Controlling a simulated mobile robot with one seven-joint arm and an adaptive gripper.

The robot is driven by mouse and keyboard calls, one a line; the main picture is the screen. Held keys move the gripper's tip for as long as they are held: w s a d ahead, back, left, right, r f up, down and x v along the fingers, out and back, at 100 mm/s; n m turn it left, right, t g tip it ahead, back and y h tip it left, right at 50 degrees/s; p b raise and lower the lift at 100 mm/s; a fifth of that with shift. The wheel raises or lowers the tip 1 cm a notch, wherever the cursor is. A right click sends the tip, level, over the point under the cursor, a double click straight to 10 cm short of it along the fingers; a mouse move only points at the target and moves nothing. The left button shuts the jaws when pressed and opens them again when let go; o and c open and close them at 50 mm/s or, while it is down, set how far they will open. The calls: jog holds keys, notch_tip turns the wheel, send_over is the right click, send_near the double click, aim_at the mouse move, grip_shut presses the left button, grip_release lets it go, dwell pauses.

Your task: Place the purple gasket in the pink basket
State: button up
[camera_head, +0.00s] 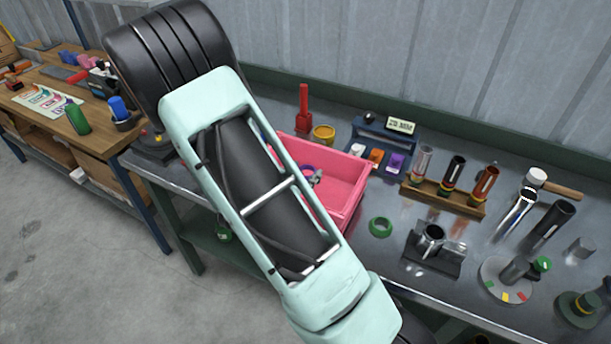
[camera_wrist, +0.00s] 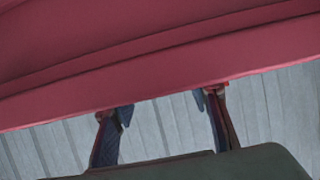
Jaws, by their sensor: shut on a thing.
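The pink basket (camera_head: 345,183) stands on the metal bench, partly hidden behind my arm in the head view. A small purple ring, the purple gasket (camera_head: 306,170), shows inside it at the edge of my arm. My gripper (camera_head: 315,178) is low inside the basket at the gasket, mostly covered by the arm. In the wrist view the basket wall (camera_wrist: 160,60) fills the upper part. The gasket is not visible there. My gripper is shut on the gasket.
A yellow ring (camera_head: 324,134) and a red part (camera_head: 303,110) are nearby. A green ring (camera_head: 380,227) lies right of the basket. A wooden stand (camera_head: 443,198) holds tubes farther right.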

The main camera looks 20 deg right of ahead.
jog(key=shift+d+f, duration=0.1)
jog(key=shift+f, duration=0.7)
jog(key=shift+s+f+b, duration=0.25)
jog(key=shift+f+b, duration=0.4)
jog(key=shift+b, duration=0.1)
jog(key=o, duration=0.9)
jog(key=shift+o, duration=1.2)
jog(key=shift+s+f, duration=0.1)
jog(key=shift+f, duration=0.1)
jog(key=shift+r, duration=0.1)
jog(key=shift+r+p, duration=0.6)
jog(key=v, duration=1.2)
jog(key=shift+w, duration=0.25)
